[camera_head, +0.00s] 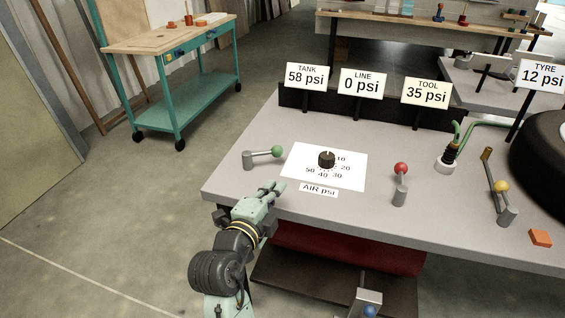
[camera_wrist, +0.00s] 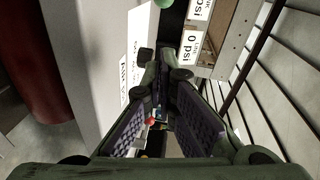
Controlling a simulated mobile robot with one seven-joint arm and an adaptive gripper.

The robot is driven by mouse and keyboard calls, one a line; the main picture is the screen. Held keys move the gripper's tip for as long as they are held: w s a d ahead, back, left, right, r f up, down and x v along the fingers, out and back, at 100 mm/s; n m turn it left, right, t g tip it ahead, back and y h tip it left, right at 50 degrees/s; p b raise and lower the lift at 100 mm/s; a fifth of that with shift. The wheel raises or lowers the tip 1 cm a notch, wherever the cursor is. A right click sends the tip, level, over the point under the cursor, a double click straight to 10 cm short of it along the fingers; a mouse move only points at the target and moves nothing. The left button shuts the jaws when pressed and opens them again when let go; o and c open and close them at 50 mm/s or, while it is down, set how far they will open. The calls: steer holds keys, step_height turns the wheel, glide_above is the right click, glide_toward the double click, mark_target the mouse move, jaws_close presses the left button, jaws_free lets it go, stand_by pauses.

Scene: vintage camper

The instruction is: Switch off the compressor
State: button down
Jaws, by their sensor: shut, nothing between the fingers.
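The bench has levers with a green knob (camera_head: 278,151), a red knob (camera_head: 401,168) and a yellow knob (camera_head: 502,186). A blue knob (camera_head: 369,311) shows low at the front, partly cut off, beside a grey block (camera_head: 367,297). I cannot tell which control belongs to the compressor. A red rounded body (camera_head: 345,249) sits under the bench and shows in the wrist view (camera_wrist: 25,75). My gripper (camera_head: 272,188) is shut and empty near the bench's front left edge, below the green-knobbed lever and left of the AIR psi dial (camera_head: 326,159).
Signs read TANK 58 psi (camera_head: 306,76), LINE 0 psi (camera_head: 362,84), TOOL 35 psi (camera_head: 427,92) and TYRE 12 psi (camera_head: 542,75). A black tyre (camera_head: 545,150) and an orange block (camera_head: 540,238) are at the right. A teal cart (camera_head: 185,85) stands back left. Floor to the left is clear.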

steer(key=shift+w, duration=0.1)
steer(key=b, duration=0.1)
steer(key=w+b, duration=0.1)
steer(key=b, duration=0.1)
steer(key=shift+d+f, duration=0.25)
steer(key=shift+f, duration=0.1)
steer(key=w+b, duration=0.1)
steer(key=b, duration=0.2)
steer(key=shift+w+d+f, duration=0.1)
steer(key=shift+d, duration=0.1)
steer(key=p+x, duration=0.1)
steer(key=x, duration=0.1)
steer(key=p+x, duration=0.1)
steer(key=x, duration=0.1)
steer(key=r+p+x, duration=0.1)
steer(key=x, duration=0.2)
steer(key=shift+d, duration=0.1)
steer(key=w, duration=0.1)
steer(key=w+a+p, duration=0.1)
steer(key=w, duration=0.1)
steer(key=shift+w+a+f, duration=0.15)
steer(key=shift+f, duration=0.25)
steer(key=shift+w+a+f, duration=0.15)
steer(key=shift+w, duration=0.2)
